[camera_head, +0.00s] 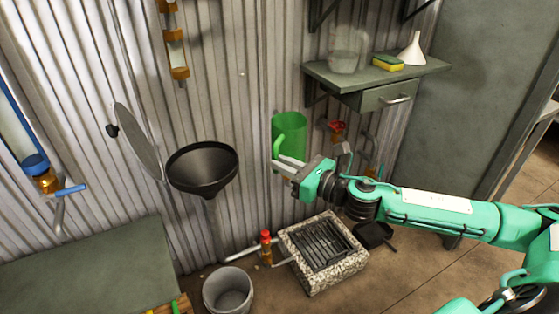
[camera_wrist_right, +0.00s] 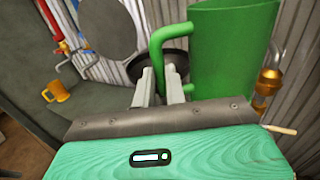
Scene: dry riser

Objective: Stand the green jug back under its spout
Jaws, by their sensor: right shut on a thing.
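The green jug (camera_head: 290,130) is upright in front of the corrugated wall, held in the air. My right gripper (camera_head: 283,165) is shut on its handle. In the right wrist view the two fingers (camera_wrist_right: 161,85) close on the lower part of the handle, and the jug's body (camera_wrist_right: 235,50) stands to their right. A brass fitting (camera_wrist_right: 270,80) shows beside the jug in the right wrist view. My left gripper is not in view.
A stone drain with a grate (camera_head: 325,250) lies below my right gripper. A black funnel (camera_head: 203,165) stands left of the jug, with a grey bucket (camera_head: 228,290) below. A blue-handled tap (camera_head: 68,190) is at far left.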

